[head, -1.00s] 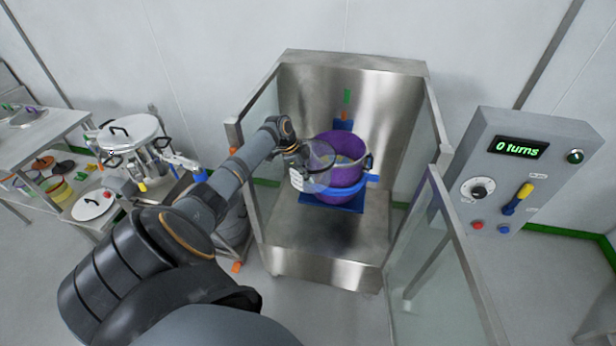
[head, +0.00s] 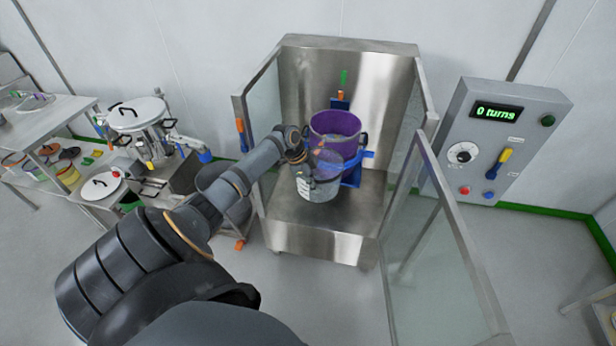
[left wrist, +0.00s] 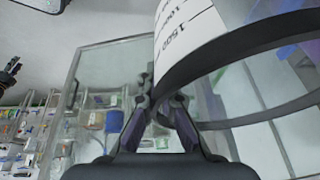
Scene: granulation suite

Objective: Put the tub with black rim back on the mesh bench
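The clear tub with black rim (head: 318,188) has a white label with a printed scale. It is in front of the purple tub, inside the steel cabinet. My left gripper (head: 306,162) is at its rim, on the left side. In the left wrist view, the two fingers (left wrist: 158,108) are closed together on the black rim (left wrist: 215,62) of the tub. Whether the tub touches the cabinet floor I cannot tell. I cannot pick out the mesh bench with certainty. My right gripper is not in view.
The purple tub (head: 335,124) stands in a blue holder (head: 352,175) in the cabinet (head: 310,230). Glass side panels and an open glass door (head: 430,255) flank it. A control box (head: 500,135) reads "0 turns". Tables with lidded vessels stand at left.

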